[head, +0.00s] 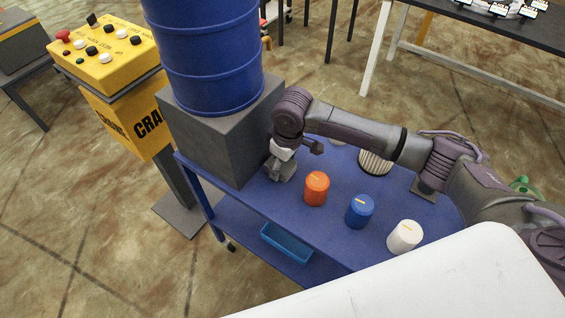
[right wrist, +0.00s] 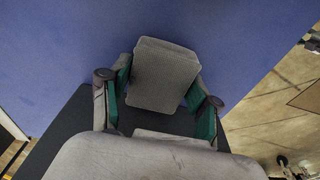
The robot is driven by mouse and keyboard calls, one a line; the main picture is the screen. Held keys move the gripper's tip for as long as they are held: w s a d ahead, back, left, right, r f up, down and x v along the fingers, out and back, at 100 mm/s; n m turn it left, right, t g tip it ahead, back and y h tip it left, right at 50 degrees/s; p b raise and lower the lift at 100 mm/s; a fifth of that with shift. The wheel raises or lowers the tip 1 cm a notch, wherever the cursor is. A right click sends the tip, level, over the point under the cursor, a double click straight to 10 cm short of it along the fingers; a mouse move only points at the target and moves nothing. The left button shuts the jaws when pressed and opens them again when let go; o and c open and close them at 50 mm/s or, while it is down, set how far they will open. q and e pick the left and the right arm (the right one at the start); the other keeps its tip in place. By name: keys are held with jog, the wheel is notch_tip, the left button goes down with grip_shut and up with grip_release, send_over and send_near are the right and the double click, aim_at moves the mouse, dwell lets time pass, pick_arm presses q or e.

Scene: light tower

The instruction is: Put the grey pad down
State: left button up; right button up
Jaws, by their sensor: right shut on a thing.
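The grey pad (right wrist: 165,75) is a small ribbed block with rounded corners. In the right wrist view it sits between the two green-lined fingers of my right gripper (right wrist: 162,100), which is shut on it. In the head view the right gripper (head: 283,162) is low beside the large grey block (head: 226,135), over the left part of the blue table (head: 290,212). The pad is small and partly hidden there, and I cannot tell whether it touches the table. My left gripper is not in view.
An orange can (head: 316,188), a blue can (head: 359,211) and a white can (head: 404,236) stand along the near side of the table. A ribbed round thing (head: 375,162) stands behind. A blue drum (head: 205,55) rests on the grey block. A yellow control box (head: 105,55) is left.

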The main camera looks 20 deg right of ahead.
aim_at(287, 167)
jog(key=o, duration=1)
jog(key=r, duration=0.8)
jog(key=s+r, duration=0.1)
jog(key=r, duration=0.3)
jog(key=shift+d, duration=0.4)
jog(key=shift+s, duration=0.1)
